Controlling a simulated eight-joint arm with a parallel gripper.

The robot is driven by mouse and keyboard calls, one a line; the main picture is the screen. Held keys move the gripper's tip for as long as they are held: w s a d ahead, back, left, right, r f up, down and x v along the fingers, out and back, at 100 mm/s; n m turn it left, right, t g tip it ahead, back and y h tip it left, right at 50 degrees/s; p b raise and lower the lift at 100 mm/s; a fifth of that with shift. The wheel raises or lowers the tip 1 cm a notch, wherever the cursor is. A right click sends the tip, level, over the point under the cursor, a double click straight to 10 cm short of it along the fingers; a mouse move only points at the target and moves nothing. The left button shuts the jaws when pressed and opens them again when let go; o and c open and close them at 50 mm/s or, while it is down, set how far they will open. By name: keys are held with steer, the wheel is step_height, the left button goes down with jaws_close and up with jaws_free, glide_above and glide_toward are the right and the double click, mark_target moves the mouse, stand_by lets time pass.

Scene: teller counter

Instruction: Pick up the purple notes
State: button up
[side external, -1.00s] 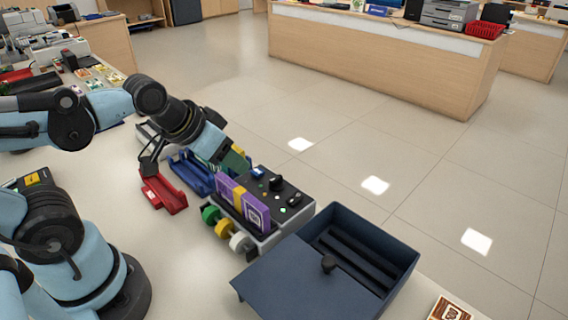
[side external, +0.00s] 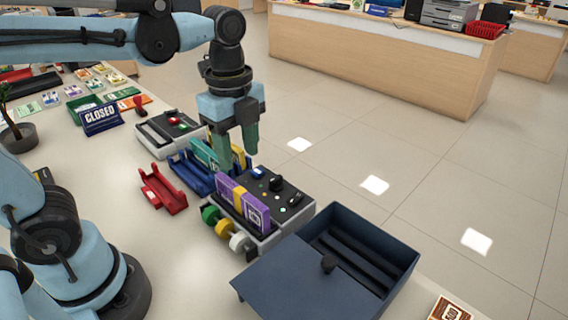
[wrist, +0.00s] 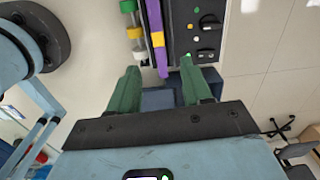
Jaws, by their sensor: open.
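The purple notes (side external: 244,206), a bundle with a yellow band, stand upright in the slot of a grey machine with a black control panel (side external: 275,194). In the wrist view the purple notes (wrist: 156,42) show edge-on near the top, ahead of the fingers. My gripper (side external: 237,160) is open and empty, with green fingers pointing down. It is above and behind the purple notes, near the blue tray with teal notes (side external: 203,155). In the wrist view my gripper (wrist: 165,80) has its two fingers wide apart.
Green, yellow and white rolls (side external: 226,229) sit at the machine's near side. A dark blue box (side external: 385,248) with a lid stands in front of it. A red tray (side external: 163,190), a second machine (side external: 170,130) and a CLOSED sign (side external: 101,117) lie farther back.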

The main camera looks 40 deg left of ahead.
mark_target(240, 190)
steer(key=shift+f, duration=0.35)
step_height(240, 190, down, 6)
steer(key=shift+a+f, duration=0.25)
steer(key=shift+f, duration=0.7)
steer(key=shift+a+f, duration=0.2)
steer(key=shift+f, duration=1.5)
jaws_close()
